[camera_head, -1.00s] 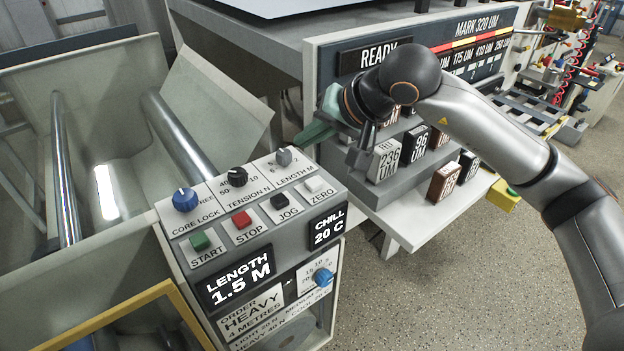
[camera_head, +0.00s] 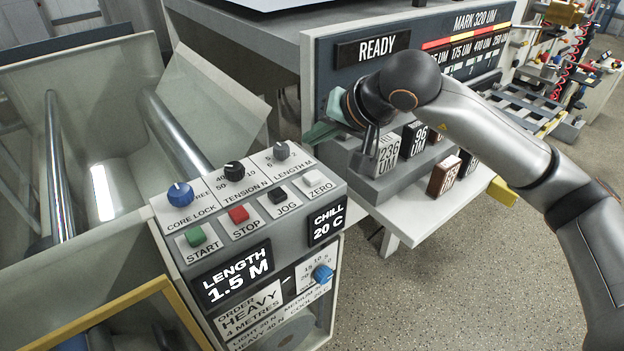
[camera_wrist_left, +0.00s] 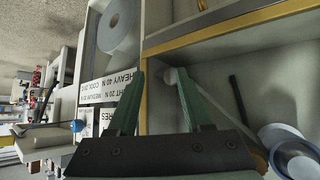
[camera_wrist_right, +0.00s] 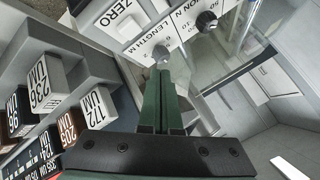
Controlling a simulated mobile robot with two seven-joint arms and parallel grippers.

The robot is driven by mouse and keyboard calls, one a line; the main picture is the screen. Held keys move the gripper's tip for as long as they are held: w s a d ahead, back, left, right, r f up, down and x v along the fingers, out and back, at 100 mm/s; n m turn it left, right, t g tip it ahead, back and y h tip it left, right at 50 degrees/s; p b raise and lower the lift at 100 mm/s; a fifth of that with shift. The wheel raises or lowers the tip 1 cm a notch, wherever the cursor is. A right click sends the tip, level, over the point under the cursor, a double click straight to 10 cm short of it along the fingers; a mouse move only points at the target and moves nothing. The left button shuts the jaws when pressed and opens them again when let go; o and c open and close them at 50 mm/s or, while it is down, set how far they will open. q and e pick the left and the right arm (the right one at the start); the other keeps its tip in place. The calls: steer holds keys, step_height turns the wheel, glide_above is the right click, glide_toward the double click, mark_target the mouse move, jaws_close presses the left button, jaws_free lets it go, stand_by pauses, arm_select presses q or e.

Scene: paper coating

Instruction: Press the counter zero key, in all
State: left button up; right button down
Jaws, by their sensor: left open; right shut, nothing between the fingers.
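The white zero key (camera_head: 311,177) sits at the right end of the upper key row on the sloped control panel (camera_head: 292,228), above its ZERO label. It is partly seen at the top of the right wrist view, where the ZERO label (camera_wrist_right: 117,12) shows. My right gripper (camera_head: 318,134) is shut and empty, up and behind the panel's right end, apart from the zero key. In the right wrist view its closed fingers (camera_wrist_right: 163,80) point toward the length knob (camera_wrist_right: 161,55). My left gripper (camera_wrist_left: 155,95) is open and empty, low by the panel's front; it is not in the head view.
The green start (camera_head: 195,236), red stop (camera_head: 238,214) and black jog (camera_head: 277,195) keys adjoin the zero key. The display (camera_head: 236,276) reads LENGTH 1.5 M. A shelf of labelled blocks (camera_head: 415,138) stands behind, under the READY sign. Clear floor lies right of the panel.

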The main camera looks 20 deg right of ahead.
steer(key=b, duration=0.3)
glide_above(315, 179)
step_height(315, 179, down, 5)
steer(key=shift+r, duration=0.2)
steer(key=shift+f, duration=0.3)
steer(key=shift+f+b, duration=0.15)
steer(key=shift+b, duration=0.15)
arm_select(q)
steer(key=f, duration=0.1)
steer(key=d+f, duration=0.1)
steer(key=f, duration=0.1)
steer(key=shift+w+d, duration=0.15)
steer(key=shift+w, duration=0.2)
steer(key=shift+a+f, duration=0.2)
steer(key=shift+f, duration=0.15)
arm_select(e)
steer(key=shift+f, duration=0.1)
arm_select(q)
steer(key=shift+f+b, duration=0.45)
steer(key=shift+b, duration=0.1)
arm_select(e)
steer(key=shift+f, duration=0.3)
